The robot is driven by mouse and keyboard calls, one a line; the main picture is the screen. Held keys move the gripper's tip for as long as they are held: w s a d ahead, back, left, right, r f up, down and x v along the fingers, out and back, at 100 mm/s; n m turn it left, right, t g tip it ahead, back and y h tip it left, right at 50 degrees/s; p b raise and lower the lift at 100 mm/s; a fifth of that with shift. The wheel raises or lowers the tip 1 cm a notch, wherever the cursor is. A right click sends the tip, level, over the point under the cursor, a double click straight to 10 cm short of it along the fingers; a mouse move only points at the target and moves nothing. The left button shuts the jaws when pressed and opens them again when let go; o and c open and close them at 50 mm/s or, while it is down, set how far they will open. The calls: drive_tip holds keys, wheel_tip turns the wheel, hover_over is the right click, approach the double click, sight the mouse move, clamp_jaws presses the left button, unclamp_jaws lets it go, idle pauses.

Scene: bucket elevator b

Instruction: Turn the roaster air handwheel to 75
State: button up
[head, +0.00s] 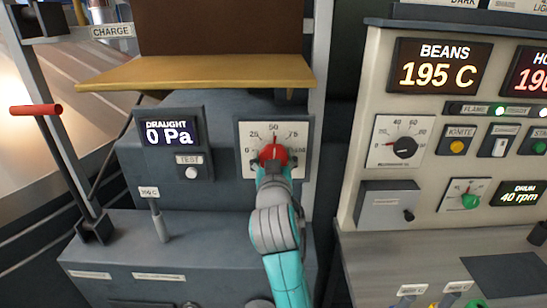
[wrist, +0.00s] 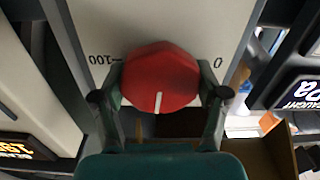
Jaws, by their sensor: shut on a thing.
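The red handwheel (head: 273,152) sits on a white dial plate (head: 246,165) marked from 0 to 100. In the head view its pointer stands close to 50, at the top of the scale. In the wrist view the dial is upside down, and the red handwheel (wrist: 160,75) shows a white line pointing nearly straight down, away from the 0 and 100 marks. My gripper (head: 272,166) reaches it from below. In the wrist view the fingers of my gripper (wrist: 160,92) are shut on opposite sides of the handwheel. The lower part of the dial is partly hidden.
The draught display (head: 170,132) reads 0 Pa, with a test button below it. A yellow-brown ledge (head: 200,72) juts out above the dial. A red-handled lever (head: 36,109) stands at left. The control panel (head: 365,110) at right shows beans at 195 C.

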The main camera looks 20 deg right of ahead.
drive_tip(key=m, duration=0.4)
drive_tip(key=shift+m, duration=1.9)
drive_tip(key=o, duration=1.2)
drive_tip(key=v, duration=1.2)
drive_tip(key=shift+f, duration=0.1)
